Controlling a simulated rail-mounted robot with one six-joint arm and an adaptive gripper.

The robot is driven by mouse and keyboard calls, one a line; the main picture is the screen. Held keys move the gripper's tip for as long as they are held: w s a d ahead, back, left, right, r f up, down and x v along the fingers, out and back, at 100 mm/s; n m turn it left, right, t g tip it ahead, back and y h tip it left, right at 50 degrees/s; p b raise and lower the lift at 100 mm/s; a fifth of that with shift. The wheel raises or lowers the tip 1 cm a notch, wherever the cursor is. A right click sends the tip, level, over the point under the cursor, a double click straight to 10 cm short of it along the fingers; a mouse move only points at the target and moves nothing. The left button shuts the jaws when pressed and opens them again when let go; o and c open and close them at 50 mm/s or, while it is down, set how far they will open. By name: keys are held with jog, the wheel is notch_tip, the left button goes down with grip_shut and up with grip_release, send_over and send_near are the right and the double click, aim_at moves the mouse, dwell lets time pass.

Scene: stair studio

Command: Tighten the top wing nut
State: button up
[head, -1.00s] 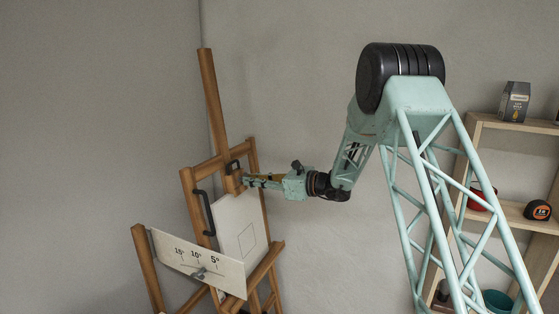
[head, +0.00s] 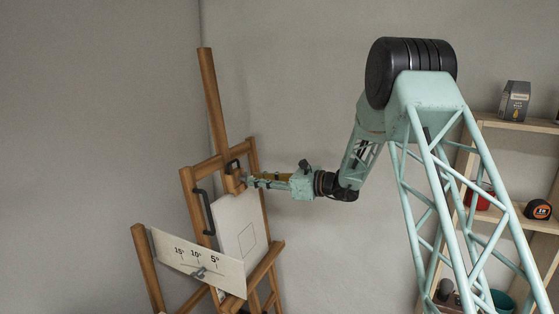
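A wooden easel (head: 209,95) stands at the left in the head view. It holds a white canvas board (head: 231,224) with a small square drawn on it. My gripper (head: 249,181) points left at the upper clamp block (head: 233,184) above the board. The tips are close to the block, and I cannot tell whether they touch it. The top wing nut cannot be made out; it may be hidden by the gripper. Whether the fingers are open or shut is too small to see. A lower wing nut (head: 199,273) sits in front of the angle plate.
The angle plate (head: 226,272) is marked 15, 10 and 5 degrees. Black handles (head: 208,212) sit on the easel. A wooden shelf (head: 536,127) at the right holds a box (head: 514,101), a tape measure (head: 538,209) and a red item (head: 483,196). The wall between is clear.

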jog(key=shift+v, duration=1.75)
jog(key=shift+b, duration=0.3)
jog(key=s+d+r+n+g+h+b, duration=0.1)
jog(key=s+r+n+g+h+b, duration=0.2)
jog(key=s, duration=0.9)
jog(key=s+d+n+g+b, duration=0.15)
jog(key=s+n, duration=0.35)
jog(key=s, duration=0.8)
jog(key=s+r+n+g+h+b, duration=0.2)
jog(key=s+n+b, duration=0.15)
jog(key=s, duration=0.85)
jog(key=s+d+f+n+t+h+b, duration=0.1)
jog(key=s+d+f+n+h+b, duration=0.1)
jog(key=s+d, duration=0.6)
jog(key=s+d+f+n+t+h+b, duration=0.1)
jog(key=s+d+f+n+h+b, duration=0.2)
jog(key=s+d, duration=0.4)
jog(key=s+d+f+n+t+h+b, duration=0.1)
jog(key=s+d+f+n+h+b, duration=0.2)
jog(key=s, duration=1.4)
jog(key=shift+d+f+n+h, duration=0.9)
jog(key=shift+d+f+n, duration=0.65)
jog(key=shift+d, duration=1.3)
